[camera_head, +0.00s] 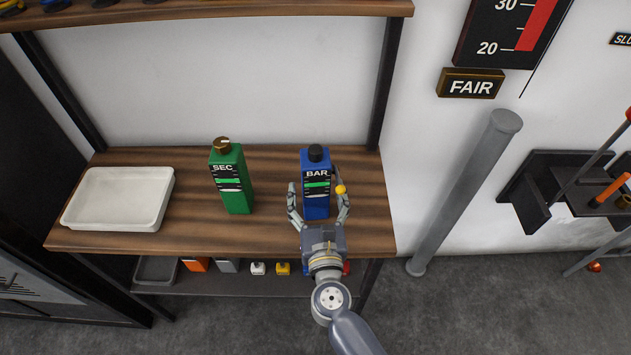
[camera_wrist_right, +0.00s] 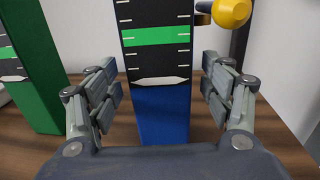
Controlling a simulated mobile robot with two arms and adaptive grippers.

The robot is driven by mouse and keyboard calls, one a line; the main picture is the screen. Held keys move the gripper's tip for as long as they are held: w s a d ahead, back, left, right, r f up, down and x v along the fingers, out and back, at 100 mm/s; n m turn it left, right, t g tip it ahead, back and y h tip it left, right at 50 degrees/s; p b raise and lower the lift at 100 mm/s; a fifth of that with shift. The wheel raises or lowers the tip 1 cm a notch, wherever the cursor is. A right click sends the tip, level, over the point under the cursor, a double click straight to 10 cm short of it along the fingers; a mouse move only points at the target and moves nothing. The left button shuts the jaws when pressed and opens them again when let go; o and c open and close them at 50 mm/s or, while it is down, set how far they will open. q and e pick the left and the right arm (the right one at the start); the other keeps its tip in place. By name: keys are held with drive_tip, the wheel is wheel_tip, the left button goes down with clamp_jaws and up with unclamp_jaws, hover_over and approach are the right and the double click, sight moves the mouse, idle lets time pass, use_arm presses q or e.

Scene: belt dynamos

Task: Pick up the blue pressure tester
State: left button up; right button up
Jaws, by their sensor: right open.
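The blue pressure tester (camera_head: 316,206), marked BAR, stands upright on the wooden shelf. It has a black cap, a dark scale with a green bar and an orange-yellow knob on its right side. My right gripper (camera_head: 318,198) is open, with one finger on each side of the tester. In the right wrist view the tester (camera_wrist_right: 161,115) stands between the open fingers of my right gripper (camera_wrist_right: 160,97), with gaps visible on both sides. The knob (camera_wrist_right: 230,12) is above the right finger there. My left gripper is not in view.
A green SEC device (camera_head: 233,190) stands to the left of the tester, apart from it. A white tray (camera_head: 70,215) lies at the shelf's left end. A grey post (camera_head: 465,190) leans at the right. Several small items sit on the lower shelf (camera_head: 220,283).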

drive_tip(key=shift+w+a, duration=0.1)
drive_tip(key=shift+w, duration=1.2)
drive_tip(key=c, duration=1.5)
drive_tip(key=shift+r, duration=0.15)
clamp_jaws()
drive_tip(key=shift+r, duration=0.1)
drive_tip(key=shift+r+p, duration=0.7)
drive_tip(key=shift+r, duration=0.85)
drive_tip(key=b, duration=0.4)
approach(315, 175)
drive_tip(key=shift+s+f, duration=1.1)
drive_tip(key=shift+s, duration=0.35)
drive_tip(key=shift+a, duration=0.45)
drive_tip(key=shift+w, duration=0.1)
